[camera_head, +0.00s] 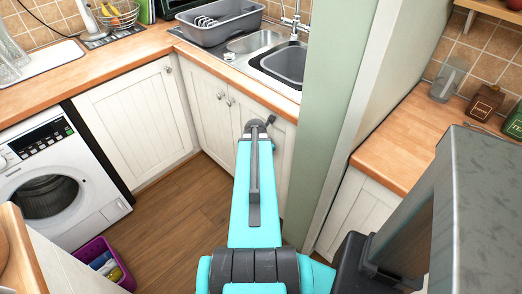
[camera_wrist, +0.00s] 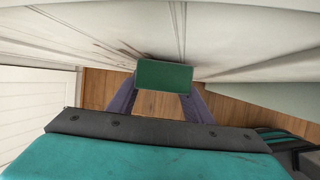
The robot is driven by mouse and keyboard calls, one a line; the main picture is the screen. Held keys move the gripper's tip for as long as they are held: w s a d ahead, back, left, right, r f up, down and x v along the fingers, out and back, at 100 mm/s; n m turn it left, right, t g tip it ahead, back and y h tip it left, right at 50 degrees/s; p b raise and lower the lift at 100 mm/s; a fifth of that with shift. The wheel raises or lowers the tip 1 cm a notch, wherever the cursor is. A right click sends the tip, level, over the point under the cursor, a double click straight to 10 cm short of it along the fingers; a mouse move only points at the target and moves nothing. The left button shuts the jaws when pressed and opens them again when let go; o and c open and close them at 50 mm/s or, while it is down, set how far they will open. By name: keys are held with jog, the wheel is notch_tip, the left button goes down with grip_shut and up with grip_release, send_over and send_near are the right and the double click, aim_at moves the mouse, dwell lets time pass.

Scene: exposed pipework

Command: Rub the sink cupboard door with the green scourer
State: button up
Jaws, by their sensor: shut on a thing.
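The green scourer (camera_wrist: 164,75) shows in the wrist view as a dark green block between the two fingertips of my gripper (camera_wrist: 160,88). My gripper is shut on it. The scourer is at the white panelled door surface (camera_wrist: 90,40) that fills the top of the wrist view; I cannot tell whether it touches. Dark streaks run along that panel near the scourer. In the head view the white sink cupboard doors (camera_head: 209,105) stand below the sink (camera_head: 280,63). My arm reaches toward the right-hand door, and hides my gripper and the scourer there.
A pale green wall end (camera_head: 325,110) stands close to the right of my arm. A washing machine (camera_head: 60,180) and a purple basket (camera_head: 103,262) are at the left. A wooden worktop (camera_head: 405,140) is at the right. The wooden floor (camera_head: 180,220) left of my arm is clear.

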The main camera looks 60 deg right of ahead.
jog(key=shift+s+d+r, duration=0.15)
jog(key=shift+r+p, duration=0.75)
jog(key=shift+r, duration=0.3)
jog(key=shift+w+d+f, duration=0.1)
jog(key=shift+w+d, duration=0.1)
jog(key=shift+w, duration=0.75)
jog(key=shift+w+d, duration=0.15)
jog(key=shift+w, duration=0.75)
jog(key=shift+w+d+p, duration=0.25)
jog(key=shift+w+d, duration=0.1)
jog(key=shift+w, duration=0.5)
jog(key=shift+w+d+p, duration=0.25)
jog(key=shift+w+d, duration=0.05)
jog(key=shift+w, duration=0.5)
